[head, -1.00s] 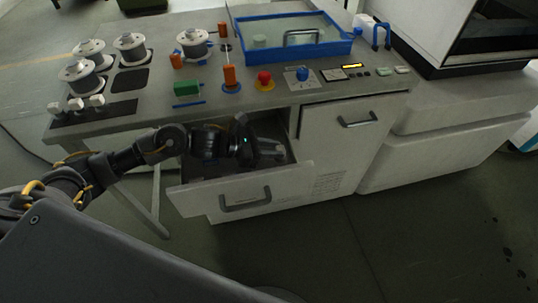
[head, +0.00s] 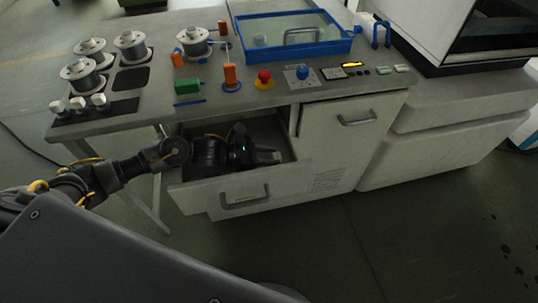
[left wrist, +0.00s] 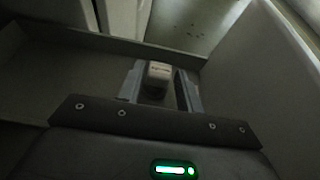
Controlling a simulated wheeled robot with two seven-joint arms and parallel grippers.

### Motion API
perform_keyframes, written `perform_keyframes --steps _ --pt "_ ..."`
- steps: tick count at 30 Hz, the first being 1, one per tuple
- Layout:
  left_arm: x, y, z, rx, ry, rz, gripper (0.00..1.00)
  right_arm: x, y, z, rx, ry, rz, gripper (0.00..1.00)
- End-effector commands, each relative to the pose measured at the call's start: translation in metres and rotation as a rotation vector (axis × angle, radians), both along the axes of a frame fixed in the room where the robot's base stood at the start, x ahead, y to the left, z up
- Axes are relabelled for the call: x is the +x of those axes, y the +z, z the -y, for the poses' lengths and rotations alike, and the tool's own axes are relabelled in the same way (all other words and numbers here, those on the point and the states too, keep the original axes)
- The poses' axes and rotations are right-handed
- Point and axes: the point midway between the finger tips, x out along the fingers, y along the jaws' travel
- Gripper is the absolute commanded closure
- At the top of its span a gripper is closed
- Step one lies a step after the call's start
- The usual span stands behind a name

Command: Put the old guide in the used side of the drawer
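The drawer (head: 290,182) under the bench is pulled open. My left gripper (head: 268,157) is down inside it, palm low between the drawer walls. In the left wrist view, the gripper's two pale fingers (left wrist: 160,88) stand on either side of a small block with a whitish, marked top, which I take to be the old guide (left wrist: 159,72). The fingers appear closed on it. The guide's lower part is dark and partly hidden. I cannot make out which side of the drawer is the used side. My right gripper is in neither view.
Drawer walls (left wrist: 95,42) lie close around the gripper. The bench top (head: 330,97) overhangs the drawer's back and carries spools (head: 82,75), a blue-rimmed tray (head: 330,48), a green block (head: 187,88) and a red button (head: 264,76). Floor in front is clear.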

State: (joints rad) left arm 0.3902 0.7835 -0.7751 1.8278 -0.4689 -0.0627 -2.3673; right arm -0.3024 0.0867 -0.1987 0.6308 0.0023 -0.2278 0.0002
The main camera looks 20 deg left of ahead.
Motion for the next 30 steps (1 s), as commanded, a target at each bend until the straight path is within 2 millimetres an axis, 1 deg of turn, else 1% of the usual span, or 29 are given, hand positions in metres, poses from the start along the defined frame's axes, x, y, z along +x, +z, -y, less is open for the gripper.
perform_keyframes --steps 1,3,10,13,14,17,24,30 --pt "0.000 0.000 0.000 0.000 0.000 0.000 0.58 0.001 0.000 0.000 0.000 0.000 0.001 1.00" --pt "0.000 0.000 0.000 0.000 0.000 0.000 0.52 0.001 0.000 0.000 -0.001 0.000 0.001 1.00" --pt "0.000 0.001 0.000 0.000 0.000 0.000 0.52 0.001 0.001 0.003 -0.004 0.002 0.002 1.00" --pt "0.000 0.005 0.000 0.000 0.000 -0.001 0.52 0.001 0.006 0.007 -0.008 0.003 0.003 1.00" --pt "-0.001 0.003 -0.003 0.001 0.001 0.000 0.52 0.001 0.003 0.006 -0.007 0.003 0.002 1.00" --pt "-0.009 0.007 -0.015 0.003 0.001 0.000 0.52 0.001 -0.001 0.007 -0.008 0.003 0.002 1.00" --pt "-0.035 0.026 -0.055 0.004 0.000 0.000 0.52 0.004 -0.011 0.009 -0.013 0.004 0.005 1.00" --pt "-0.051 0.040 -0.082 0.003 0.002 -0.001 0.52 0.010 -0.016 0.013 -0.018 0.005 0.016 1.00"
